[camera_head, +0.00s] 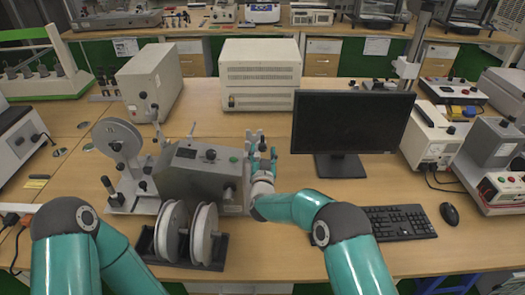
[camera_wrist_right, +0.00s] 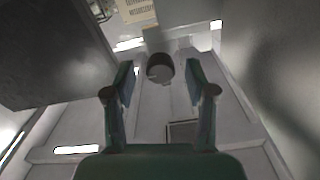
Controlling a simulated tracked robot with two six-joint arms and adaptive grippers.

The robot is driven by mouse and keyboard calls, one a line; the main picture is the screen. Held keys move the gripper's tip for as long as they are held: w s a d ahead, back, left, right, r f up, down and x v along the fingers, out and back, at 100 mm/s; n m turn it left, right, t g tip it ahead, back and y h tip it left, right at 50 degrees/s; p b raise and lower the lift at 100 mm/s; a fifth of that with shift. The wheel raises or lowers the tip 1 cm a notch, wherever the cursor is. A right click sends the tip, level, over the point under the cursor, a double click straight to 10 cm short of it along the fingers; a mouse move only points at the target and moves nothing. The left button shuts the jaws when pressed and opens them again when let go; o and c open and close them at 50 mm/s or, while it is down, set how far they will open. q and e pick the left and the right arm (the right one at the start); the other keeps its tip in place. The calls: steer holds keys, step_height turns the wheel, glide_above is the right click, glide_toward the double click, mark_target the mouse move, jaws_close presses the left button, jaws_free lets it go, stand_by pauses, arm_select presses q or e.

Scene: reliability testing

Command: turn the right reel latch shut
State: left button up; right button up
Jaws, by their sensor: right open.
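My right gripper (camera_head: 261,146) is just right of the grey reel machine (camera_head: 190,178) on the bench. In the right wrist view its two fingers (camera_wrist_right: 162,82) are apart. A short dark round knob (camera_wrist_right: 160,67) shows between and just beyond the fingertips, on a pale grey plate; I see no contact. It may be the right reel latch, but I cannot tell for sure, nor which way it is turned. A grey reel (camera_head: 118,138) is mounted at the machine's left. My left arm is at the lower left, its gripper out of view.
Two reels (camera_head: 172,230) stand in a dark rack (camera_head: 150,245) in front of the machine. A monitor (camera_head: 352,122) is close right of my right gripper, with a keyboard (camera_head: 400,222) and mouse (camera_head: 450,214). A beige box (camera_head: 260,75) stands behind.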

steer(key=shift+w, duration=0.1)
jaws_close()
stand_by(0.3)
